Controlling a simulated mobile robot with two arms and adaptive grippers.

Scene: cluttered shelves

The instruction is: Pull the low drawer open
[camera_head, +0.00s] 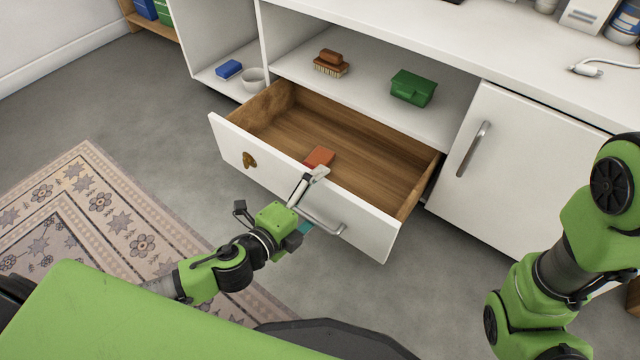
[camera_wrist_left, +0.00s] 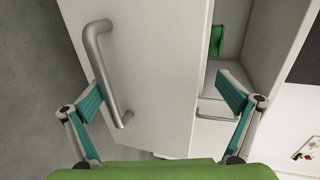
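The low drawer (camera_head: 300,190) stands pulled well out of the white cabinet, its wooden inside showing. Its grey bar handle (camera_head: 325,222) is on the white front; in the left wrist view the handle (camera_wrist_left: 106,75) runs along the pale panel. My left gripper (camera_head: 308,207) is at the drawer front by the handle. In the left wrist view its teal fingers (camera_wrist_left: 160,92) are spread wide, with the handle's near end between them, closer to the left finger. The gripper is not closed on the handle. My right arm shows at the right, but its gripper is out of view.
An orange-red block (camera_head: 319,157) lies in the drawer. A brown ornament (camera_head: 249,160) is on the drawer front. A brush (camera_head: 330,64) and green box (camera_head: 413,88) sit on the shelf above. A closed door (camera_head: 530,165) is to the right. A rug (camera_head: 100,215) covers the left floor.

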